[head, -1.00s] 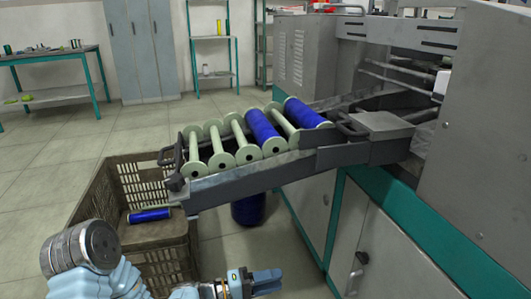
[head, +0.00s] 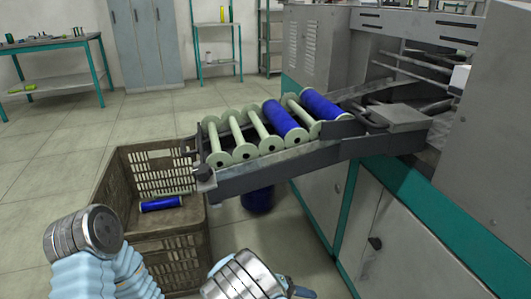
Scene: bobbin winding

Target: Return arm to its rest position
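A light blue sleeved arm of mine with a metal joint comes in at the lower left of the head view. My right gripper is not in view. The arm is in front of the brown crate (head: 160,242), which holds a blue-wound bobbin (head: 162,204) lying on its side.
A sloped grey chute (head: 255,177) from the winding machine (head: 480,150) holds pale green bobbins (head: 237,135) and two blue-wound bobbins (head: 284,120). Its lower end overhangs the crate. Another blue bobbin (head: 258,199) is beneath the chute. Floor is open beyond the crate.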

